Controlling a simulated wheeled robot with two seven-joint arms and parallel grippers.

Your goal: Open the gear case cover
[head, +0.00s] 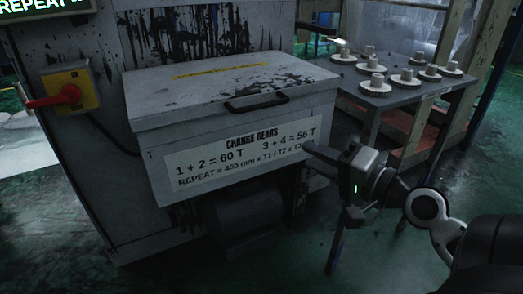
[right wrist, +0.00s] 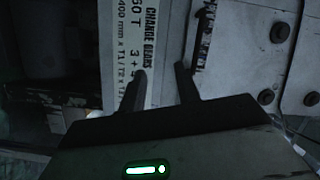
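The gear case (head: 150,170) is a grey box with a "CHANGE GEARS" label on its front. Its cover (head: 190,90) lies flat and closed on top. A black bar handle (head: 257,104) sits near the cover's front edge; it also shows in the right wrist view (right wrist: 203,38). My right gripper (head: 329,180) is in front of the case's right end, below and to the right of the handle. In the right wrist view its two fingers (right wrist: 159,69) are spread apart with nothing between them. The handle is beyond and right of the fingers there. My left gripper is out of view.
A dark table (head: 400,98) with several pale gears (head: 407,77) stands right of the case. A yellow box with a red switch handle (head: 62,96) is on the left. A motor-like cylinder (head: 243,218) sits under the case. The floor in front looks clear.

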